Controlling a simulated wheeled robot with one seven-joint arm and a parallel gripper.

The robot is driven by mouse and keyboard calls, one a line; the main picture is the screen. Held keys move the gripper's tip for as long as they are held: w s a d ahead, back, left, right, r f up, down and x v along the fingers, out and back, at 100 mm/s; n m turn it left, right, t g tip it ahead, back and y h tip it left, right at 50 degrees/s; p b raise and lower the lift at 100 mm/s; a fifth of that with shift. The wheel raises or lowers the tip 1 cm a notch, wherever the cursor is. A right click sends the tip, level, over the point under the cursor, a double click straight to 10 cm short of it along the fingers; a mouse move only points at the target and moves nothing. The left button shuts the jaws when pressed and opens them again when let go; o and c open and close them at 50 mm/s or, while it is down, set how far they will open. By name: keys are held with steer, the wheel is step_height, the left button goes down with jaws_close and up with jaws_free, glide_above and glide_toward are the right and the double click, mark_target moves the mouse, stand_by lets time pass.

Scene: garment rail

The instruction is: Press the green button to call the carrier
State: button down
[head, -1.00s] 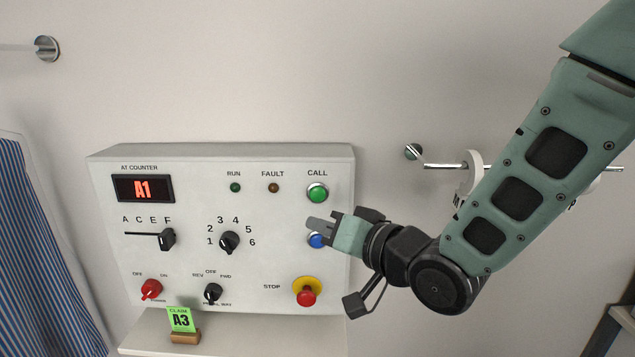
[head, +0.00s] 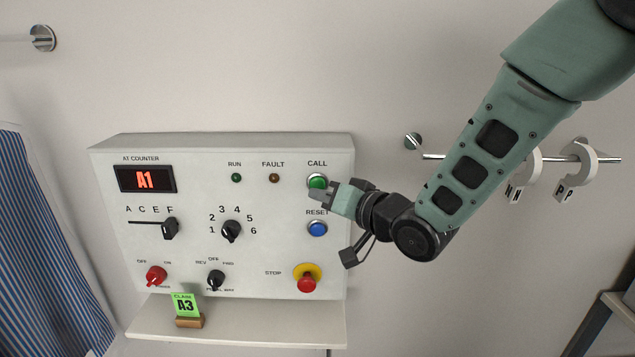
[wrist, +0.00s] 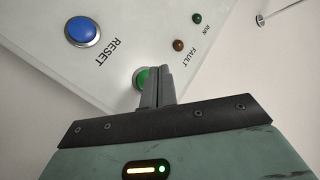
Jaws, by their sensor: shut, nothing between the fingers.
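The green CALL button (head: 317,181) sits at the upper right of the white control panel (head: 265,215). My gripper (head: 314,193) is shut and empty, its fingertips over the lower part of the button in the head view. In the wrist view the shut fingers (wrist: 157,82) point at the green button (wrist: 139,77) and cover its right part. I cannot tell whether the fingertips touch it. The counter display (head: 145,179) reads A1. The RUN lamp (head: 236,178) and FAULT lamp (head: 274,178) look dark.
The blue RESET button (head: 317,229) is just below my gripper, and the red STOP button (head: 307,283) is lower. A shelf below holds a green claim card (head: 185,305) reading A3. A rail (head: 440,157) with white hangers is at right. Striped cloth (head: 40,250) hangs at left.

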mark_target(318, 184)
steer(key=shift+w, duration=0.65)
steer(key=shift+w, duration=0.15)
stand_by(1.5)
steer(key=shift+w, duration=0.25)
